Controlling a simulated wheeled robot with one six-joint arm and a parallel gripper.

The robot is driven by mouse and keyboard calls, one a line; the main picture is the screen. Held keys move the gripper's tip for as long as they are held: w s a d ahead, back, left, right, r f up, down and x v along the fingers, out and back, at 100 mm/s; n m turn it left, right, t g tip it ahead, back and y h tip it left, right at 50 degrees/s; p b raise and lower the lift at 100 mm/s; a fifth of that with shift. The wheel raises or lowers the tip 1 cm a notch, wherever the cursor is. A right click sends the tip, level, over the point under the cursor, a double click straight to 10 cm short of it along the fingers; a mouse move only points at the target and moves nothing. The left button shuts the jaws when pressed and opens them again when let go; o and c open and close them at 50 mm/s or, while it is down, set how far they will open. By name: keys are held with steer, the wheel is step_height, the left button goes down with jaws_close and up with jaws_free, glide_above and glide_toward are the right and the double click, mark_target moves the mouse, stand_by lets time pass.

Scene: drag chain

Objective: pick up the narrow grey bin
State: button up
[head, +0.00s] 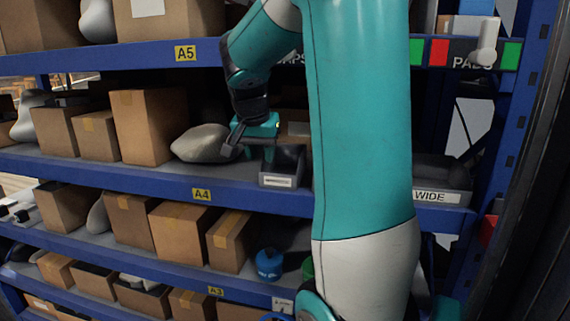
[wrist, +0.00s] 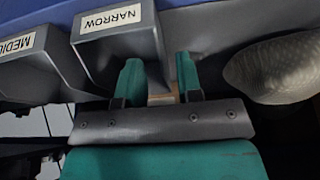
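The narrow grey bin (head: 283,167) stands on the shelf marked A4, its white label facing out. In the wrist view the bin (wrist: 115,45) is at the upper left, and its label reads NARROW. My gripper (head: 263,152) reaches down at the bin's left side in the head view. In the wrist view my gripper (wrist: 158,65) has its two teal fingers apart. One finger is over the bin's open top and the other is outside its side wall, so the wall lies between them. I cannot tell whether either finger touches it.
A pale grey sack (head: 201,143) lies close by and shows in the wrist view (wrist: 275,70). A MEDIUM bin (wrist: 30,65) stands beside the narrow one. A WIDE bin (head: 440,182) is farther right. Cardboard boxes (head: 148,127) stand left. A shelf beam (head: 185,53) runs above.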

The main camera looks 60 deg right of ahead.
mark_target(264, 166)
steer(key=p+x, duration=0.1)
steer(key=x, duration=0.4)
jaws_close()
